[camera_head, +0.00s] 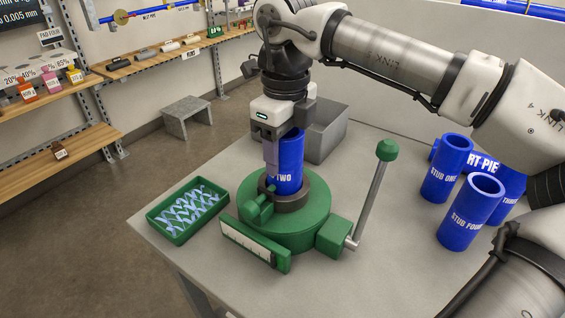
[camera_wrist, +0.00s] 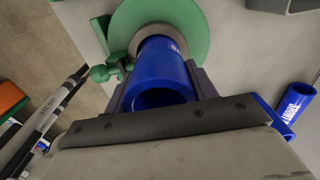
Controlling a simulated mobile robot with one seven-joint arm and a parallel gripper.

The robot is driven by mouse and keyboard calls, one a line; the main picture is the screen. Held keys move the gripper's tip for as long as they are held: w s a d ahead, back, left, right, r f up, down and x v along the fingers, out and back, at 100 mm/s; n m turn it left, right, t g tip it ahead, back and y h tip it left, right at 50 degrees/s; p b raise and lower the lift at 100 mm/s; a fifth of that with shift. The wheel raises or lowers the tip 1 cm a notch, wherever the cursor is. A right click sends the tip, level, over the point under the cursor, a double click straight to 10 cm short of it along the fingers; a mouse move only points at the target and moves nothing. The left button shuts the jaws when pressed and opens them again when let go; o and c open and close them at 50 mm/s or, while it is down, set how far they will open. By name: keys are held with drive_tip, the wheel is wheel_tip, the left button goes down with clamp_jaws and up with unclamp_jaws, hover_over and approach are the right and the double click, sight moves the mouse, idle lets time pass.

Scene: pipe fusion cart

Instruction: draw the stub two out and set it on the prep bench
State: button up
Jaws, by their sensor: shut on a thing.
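Stub two (camera_head: 287,168) is a blue pipe piece standing upright in the dark collar (camera_head: 292,197) of a green clamp fixture (camera_head: 275,234) on the grey bench (camera_head: 385,215). My gripper (camera_head: 281,155) is above it, pointing down, with its fingers shut on the stub's upper part. In the wrist view stub two (camera_wrist: 165,60) sits between the two fingers (camera_wrist: 163,88), its open end facing the camera. Its lower end is hidden by the collar. I cannot tell whether it is raised at all.
Stub one (camera_head: 447,168), stub four (camera_head: 471,212) and other blue pieces stand at the bench's right. A green tray (camera_head: 188,210) lies left, a grey block (camera_head: 326,132) behind. Bare bench lies between lever and stubs.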

drive_tip(key=c, duration=0.3)
drive_tip(key=shift+r, duration=0.2)
drive_tip(key=shift+r+p, duration=2.75)
drive_tip(key=shift+r, duration=0.6)
drive_tip(key=shift+d, duration=0.15)
